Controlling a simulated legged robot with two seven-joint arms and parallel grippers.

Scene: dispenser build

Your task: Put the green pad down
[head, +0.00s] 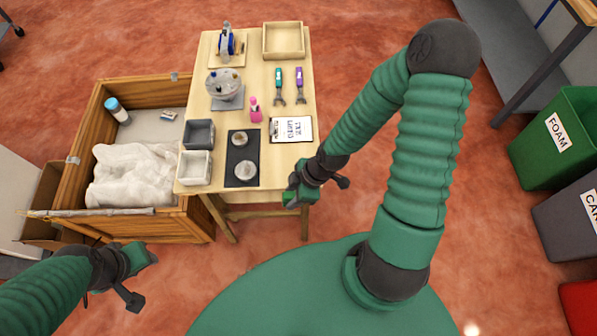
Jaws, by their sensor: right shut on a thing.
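My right gripper (301,193) is shut at the near right edge of the wooden table (222,205). A small bright green piece, which looks like the green pad (290,199), shows at its jaws. The gripper's own dark parts hide much of it, and I cannot tell whether it touches the table edge. My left gripper (143,257) is low at the left, in front of the wooden crate and away from the table. I cannot see whether its jaws are open.
The table holds a black mat (233,177) with two round items, a white card (302,134), a grey bin (199,134), a white bin (194,167), a pink bottle (255,112) and an empty wooden tray (283,41). A wooden crate (190,222) with white cloth (130,170) adjoins the left.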

